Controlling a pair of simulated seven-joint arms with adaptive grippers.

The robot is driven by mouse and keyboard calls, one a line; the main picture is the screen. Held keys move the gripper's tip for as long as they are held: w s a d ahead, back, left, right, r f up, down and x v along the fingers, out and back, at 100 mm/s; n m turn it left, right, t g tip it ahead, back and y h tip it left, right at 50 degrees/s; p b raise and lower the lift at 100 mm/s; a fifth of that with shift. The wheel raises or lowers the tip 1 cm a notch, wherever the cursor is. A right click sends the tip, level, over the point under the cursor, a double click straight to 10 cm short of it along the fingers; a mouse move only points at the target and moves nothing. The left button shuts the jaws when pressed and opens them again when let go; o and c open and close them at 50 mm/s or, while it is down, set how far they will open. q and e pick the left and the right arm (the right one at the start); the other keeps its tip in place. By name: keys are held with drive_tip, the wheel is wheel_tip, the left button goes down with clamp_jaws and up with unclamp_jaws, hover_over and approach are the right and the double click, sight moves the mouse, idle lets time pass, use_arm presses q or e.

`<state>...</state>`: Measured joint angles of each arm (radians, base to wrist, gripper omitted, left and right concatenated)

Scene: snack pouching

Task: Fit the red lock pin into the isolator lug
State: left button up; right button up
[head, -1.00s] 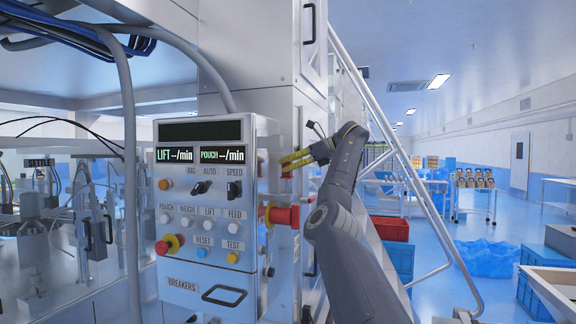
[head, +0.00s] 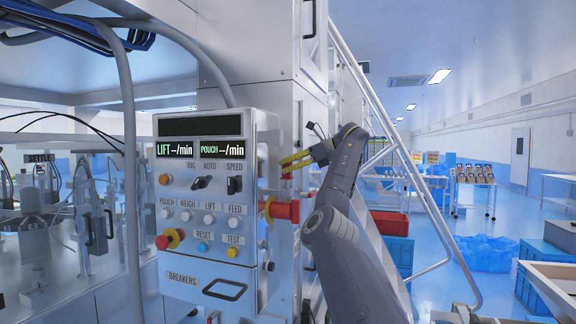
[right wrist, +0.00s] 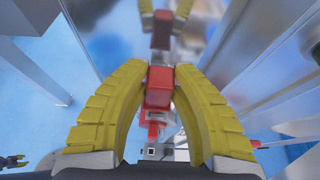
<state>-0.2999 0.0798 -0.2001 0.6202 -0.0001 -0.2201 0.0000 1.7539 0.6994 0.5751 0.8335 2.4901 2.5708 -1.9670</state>
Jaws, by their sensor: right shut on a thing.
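My right gripper (head: 284,163), with yellow fingers, is at the right side of the control box. It is shut on the red lock pin (right wrist: 160,80), which shows between its fingertips in the right wrist view. In the head view only a small red bit of the pin shows under the fingers. The red isolator handle (head: 285,210) sticks out of the box's side just below the gripper. I cannot make out the lug, or whether the pin touches it. My left gripper is not in view.
The grey control box (head: 207,262) with buttons and displays stands left of the gripper. A tall metal cabinet (head: 262,60) rises behind it. A slanted white rail (head: 385,125) runs behind my right arm. Red and blue crates (head: 390,224) stand beyond it.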

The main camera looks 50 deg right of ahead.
sight(291, 174)
drive_tip(key=shift+f, duration=1.65)
drive_tip(key=o, duration=1.1)
drive_tip(key=shift+s, duration=0.1)
drive_tip(key=v, duration=1.2)
